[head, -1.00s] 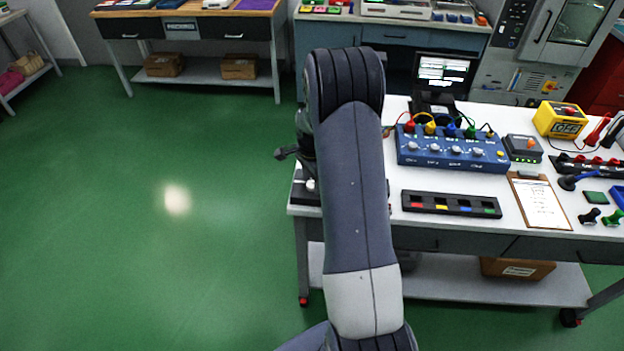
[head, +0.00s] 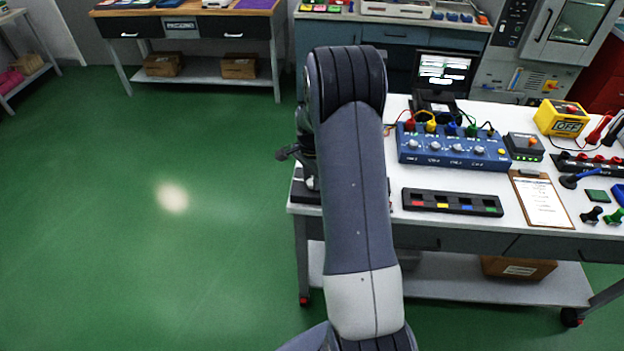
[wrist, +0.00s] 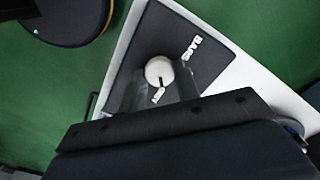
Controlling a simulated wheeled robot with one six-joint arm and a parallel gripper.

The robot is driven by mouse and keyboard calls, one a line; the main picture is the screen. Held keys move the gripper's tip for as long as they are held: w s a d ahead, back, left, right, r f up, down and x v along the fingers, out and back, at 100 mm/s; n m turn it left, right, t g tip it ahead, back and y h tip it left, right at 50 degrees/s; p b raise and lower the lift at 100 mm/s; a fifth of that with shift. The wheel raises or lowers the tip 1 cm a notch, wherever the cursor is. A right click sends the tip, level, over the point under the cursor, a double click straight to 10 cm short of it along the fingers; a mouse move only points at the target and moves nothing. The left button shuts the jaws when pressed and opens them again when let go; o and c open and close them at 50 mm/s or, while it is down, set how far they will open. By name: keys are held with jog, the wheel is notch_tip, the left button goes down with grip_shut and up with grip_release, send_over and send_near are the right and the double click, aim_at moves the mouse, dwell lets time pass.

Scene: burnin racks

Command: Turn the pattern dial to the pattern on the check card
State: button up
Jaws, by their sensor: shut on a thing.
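In the wrist view the pattern dial is a round, pale knob (wrist: 158,70) on a dark panel (wrist: 215,62). A dark mark on the knob points toward the lower edge of the picture, near a small white label (wrist: 158,95) too small to read. Another white label (wrist: 192,47), perhaps reading BARS, lies to the upper right. My gripper (wrist: 160,82) is shut on the knob, with a see-through-looking finger on either side. In the head view my arm hides most of the panel (head: 304,192) at the table's left end. I cannot make out a pattern on any check card.
A clipboard with a paper (head: 541,202) lies on the white table. A blue box with knobs and cables (head: 453,150), a black strip with coloured squares (head: 452,202) and a small screen (head: 444,70) are also there. Green floor is clear to the left.

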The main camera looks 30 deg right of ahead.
jog(key=n+b, duration=0.2)
jog(key=n, duration=0.3)
jog(key=shift+f, duration=0.1)
jog(key=n+b, duration=0.1)
jog(key=n, duration=0.4)
jog(key=shift+n+b, duration=0.4)
jog(key=n+b, duration=0.1)
jog(key=n, duration=0.4)
jog(key=shift+n, duration=0.3)
jog(key=n, duration=0.5)
jog(key=shift+n, duration=0.3)
jog(key=o, duration=1)
jog(key=shift+c, duration=0.2)
jog(key=shift+r, duration=0.2)
